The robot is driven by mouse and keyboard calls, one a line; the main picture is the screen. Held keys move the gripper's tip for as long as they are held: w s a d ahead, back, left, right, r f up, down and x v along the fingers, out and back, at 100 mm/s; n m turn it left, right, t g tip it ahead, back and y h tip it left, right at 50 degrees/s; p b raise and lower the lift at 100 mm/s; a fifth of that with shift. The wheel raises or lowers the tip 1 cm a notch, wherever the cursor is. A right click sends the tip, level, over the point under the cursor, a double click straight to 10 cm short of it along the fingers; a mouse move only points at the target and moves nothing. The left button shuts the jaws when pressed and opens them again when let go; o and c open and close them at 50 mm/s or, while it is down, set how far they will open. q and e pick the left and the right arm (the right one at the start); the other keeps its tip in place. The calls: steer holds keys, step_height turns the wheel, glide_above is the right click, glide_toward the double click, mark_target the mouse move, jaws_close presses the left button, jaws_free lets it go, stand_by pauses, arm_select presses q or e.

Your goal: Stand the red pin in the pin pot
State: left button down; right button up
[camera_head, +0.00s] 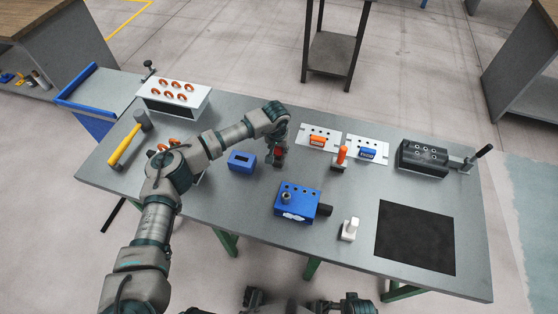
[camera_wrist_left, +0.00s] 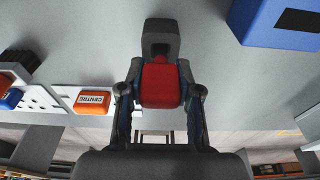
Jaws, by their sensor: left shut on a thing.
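My left gripper (camera_head: 278,158) reaches down over the middle of the table. It is shut on a red piece, the red pin (camera_wrist_left: 161,86), which also shows between the fingers in the head view (camera_head: 278,152). In the left wrist view a grey block (camera_wrist_left: 160,35) with a dark opening lies just beyond the red pin. I cannot tell whether the pin is seated in it. A blue box (camera_head: 242,161) with a dark slot in its top stands just left of the gripper; it may be the pin pot, and it also shows in the wrist view (camera_wrist_left: 280,22).
White plates carry orange (camera_head: 317,141) and blue (camera_head: 367,153) blocks. A blue machine (camera_head: 300,204) and a white piece (camera_head: 349,229) stand nearer. A hammer (camera_head: 128,143) lies left. A black mat (camera_head: 415,236) is bare.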

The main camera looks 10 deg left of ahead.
arm_select(q)
steer(key=shift+f, duration=0.15)
jaws_free()
stand_by(0.9)
